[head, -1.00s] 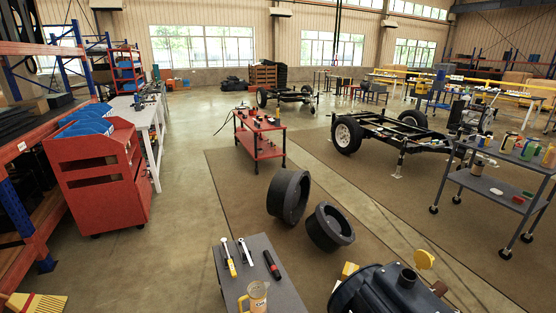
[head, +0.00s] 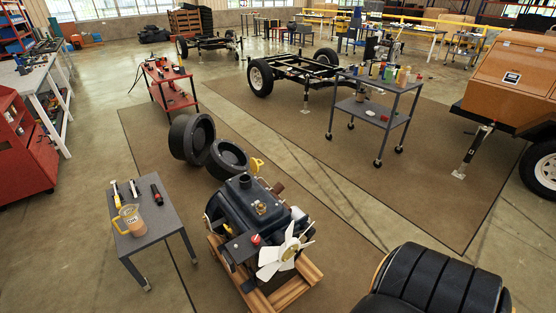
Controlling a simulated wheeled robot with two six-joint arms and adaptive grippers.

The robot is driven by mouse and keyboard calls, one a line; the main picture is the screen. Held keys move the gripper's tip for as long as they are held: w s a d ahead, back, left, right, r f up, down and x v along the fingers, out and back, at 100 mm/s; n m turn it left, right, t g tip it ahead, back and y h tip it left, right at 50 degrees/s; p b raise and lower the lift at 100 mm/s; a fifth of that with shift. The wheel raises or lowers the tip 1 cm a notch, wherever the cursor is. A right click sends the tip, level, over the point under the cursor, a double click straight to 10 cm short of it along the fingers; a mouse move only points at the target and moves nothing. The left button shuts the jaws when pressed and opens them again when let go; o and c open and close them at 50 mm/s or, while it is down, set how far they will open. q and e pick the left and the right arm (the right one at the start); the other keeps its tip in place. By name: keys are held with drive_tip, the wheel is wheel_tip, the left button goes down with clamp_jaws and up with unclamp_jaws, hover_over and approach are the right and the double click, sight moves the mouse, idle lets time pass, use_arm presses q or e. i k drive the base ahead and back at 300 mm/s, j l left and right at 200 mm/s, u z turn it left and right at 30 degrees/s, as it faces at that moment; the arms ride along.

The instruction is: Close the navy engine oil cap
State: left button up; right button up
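A navy engine (head: 238,207) rests on a wooden pallet (head: 312,272) near the bottom middle of the head view. A short dark filler neck (head: 244,181) stands up on its top. A yellow piece (head: 257,164) that looks like a raised cap shows just behind and to the right of the neck; I cannot tell how it is attached. A brass-coloured fitting (head: 261,208) and a small red cap (head: 255,239) also sit on the engine, with a cream fan (head: 285,255) on its front. Neither of my grippers is in view.
A small grey table (head: 155,222) left of the engine holds a jug (head: 131,220) and several tools. A black ribbed object (head: 430,280) fills the bottom right. Open mat lies right of the engine.

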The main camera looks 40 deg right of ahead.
sight(255, 165)
drive_tip(key=l, duration=0.45)
drive_tip(key=k+l+u, duration=0.1)
drive_tip(key=l, duration=0.4)
drive_tip(key=k+l, duration=0.1)
drive_tip(key=l, duration=0.35)
drive_tip(key=k+l, duration=0.1)
drive_tip(key=l, duration=0.35)
drive_tip(key=k+l+u, duration=0.1)
drive_tip(key=l, duration=0.35)
drive_tip(key=k+l, duration=0.1)
drive_tip(key=l, duration=0.35)
drive_tip(key=k+l, duration=0.1)
drive_tip(key=l, duration=0.35)
drive_tip(key=k+l+u, duration=0.1)
drive_tip(key=l, duration=0.35)
